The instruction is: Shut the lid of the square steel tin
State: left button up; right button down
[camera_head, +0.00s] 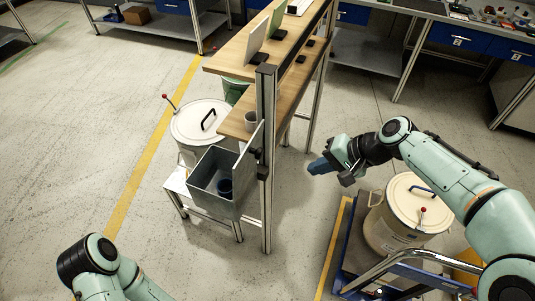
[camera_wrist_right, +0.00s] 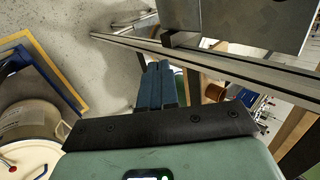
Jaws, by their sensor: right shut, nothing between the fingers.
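The square steel tin (camera_head: 208,198) stands on a small white-topped stand left of the shelf post in the head view. Its lid (camera_head: 247,153) stands up, raised at the tin's right side, so the tin is open. A dark blue cup (camera_head: 225,187) shows inside. My right gripper (camera_head: 318,167), with blue fingers, is shut and empty in the air right of the post, well apart from the tin. Its fingers show in the right wrist view (camera_wrist_right: 155,85), below a grey metal panel that I cannot identify for certain. My left arm shows at bottom left; its gripper is out of view.
A metal post (camera_head: 266,160) and wooden shelf (camera_head: 240,122) stand between my right gripper and the tin. A white-lidded drum (camera_head: 200,122) is behind the tin. Another drum (camera_head: 405,212) stands on a blue trolley under my right arm. The floor at left is clear.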

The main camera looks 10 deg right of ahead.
jog(key=s+r+n+y, duration=0.15)
jog(key=s+r, duration=0.35)
jog(key=r, duration=0.7)
jog(key=w+a+f, duration=0.2)
jog(key=a, duration=0.3)
jog(key=w+a+f+t, duration=0.1)
jog(key=w+a+f, duration=0.2)
jog(key=a, duration=0.2)
jog(key=shift+w+a, duration=0.3)
jog(key=shift+w, duration=0.05)
